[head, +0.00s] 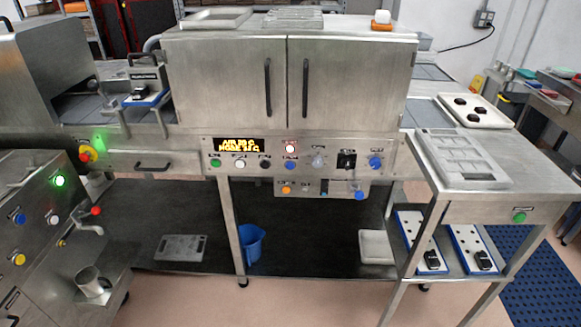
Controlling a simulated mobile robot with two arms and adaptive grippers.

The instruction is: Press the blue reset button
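Several blue controls show in the head view, and their labels are too small to read, so I cannot tell which one is the reset button. A larger blue knob or button (376,162) is at the panel's right end. Another blue button (359,195) is on the small lower panel. A further blue button (20,218) is on the left machine's front. Neither of my grippers is in view.
The panel also holds an amber display (238,145), a green button (215,162) and a black switch (347,160). A steel side table (549,165) stands at the right. A tap with a red knob (96,211) projects at the left. Floor in front is clear.

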